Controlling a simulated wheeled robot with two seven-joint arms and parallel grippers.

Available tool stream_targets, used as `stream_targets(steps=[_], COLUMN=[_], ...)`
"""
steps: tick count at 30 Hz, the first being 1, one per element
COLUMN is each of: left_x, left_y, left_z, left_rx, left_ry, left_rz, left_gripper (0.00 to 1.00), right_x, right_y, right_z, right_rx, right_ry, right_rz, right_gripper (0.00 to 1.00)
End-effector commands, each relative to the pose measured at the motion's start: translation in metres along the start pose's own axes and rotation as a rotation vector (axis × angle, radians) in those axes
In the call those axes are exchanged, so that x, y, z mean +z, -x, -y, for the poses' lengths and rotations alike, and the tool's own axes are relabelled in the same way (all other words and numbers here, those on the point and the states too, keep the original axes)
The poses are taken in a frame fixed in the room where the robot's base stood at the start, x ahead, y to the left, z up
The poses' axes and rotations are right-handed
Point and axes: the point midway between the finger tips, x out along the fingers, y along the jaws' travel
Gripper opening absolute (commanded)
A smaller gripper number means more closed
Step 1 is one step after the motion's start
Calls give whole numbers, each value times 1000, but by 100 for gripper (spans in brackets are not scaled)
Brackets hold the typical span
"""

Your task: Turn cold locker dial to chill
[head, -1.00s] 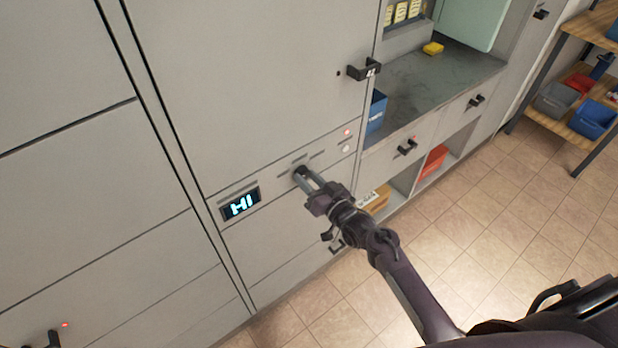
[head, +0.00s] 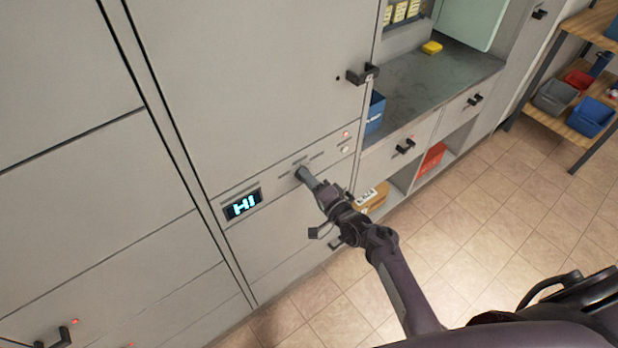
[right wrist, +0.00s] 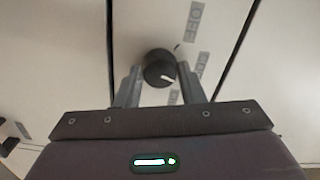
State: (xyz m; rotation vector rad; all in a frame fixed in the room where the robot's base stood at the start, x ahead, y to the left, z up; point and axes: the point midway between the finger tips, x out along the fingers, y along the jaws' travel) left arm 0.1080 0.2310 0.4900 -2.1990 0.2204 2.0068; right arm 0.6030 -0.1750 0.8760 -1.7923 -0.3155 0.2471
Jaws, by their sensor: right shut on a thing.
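The cold locker dial is a small dark round knob with a white pointer mark; it shows between my fingers in the right wrist view (right wrist: 159,68). Grey labels sit around it, one reading OFF. My right gripper (head: 302,175) is shut on the dial at the locker's control strip, and its fingers (right wrist: 160,85) sit on both sides of the knob. In the head view the gripper hides most of the dial. A lit display (head: 243,204) left of the dial appears to read HI. My left gripper is not in view.
A red light and a white button (head: 345,149) are right of the dial. A black door handle (head: 363,74) sticks out above. A counter (head: 425,85) and open shelves are to the right. The tiled floor (head: 480,240) is clear.

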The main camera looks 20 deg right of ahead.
Motion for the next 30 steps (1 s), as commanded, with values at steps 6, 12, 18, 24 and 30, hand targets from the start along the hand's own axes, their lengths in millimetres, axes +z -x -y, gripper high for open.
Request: stream_targets(steps=[6,12,18,24,30], left_x=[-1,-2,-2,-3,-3], left_y=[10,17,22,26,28], left_z=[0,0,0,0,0], left_rx=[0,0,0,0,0], left_ry=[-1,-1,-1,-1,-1], left_rz=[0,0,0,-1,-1], left_gripper=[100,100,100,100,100], right_x=[-1,-1,-1,-1,-1], right_y=[0,0,0,0,0], right_z=[2,1,1,1,0], right_rx=[1,1,0,0,1], right_ry=[-209,-395,-556,-676,-748], right_rz=[-2,-3,-1,-1,-2], right_gripper=[13,13,13,13,13])
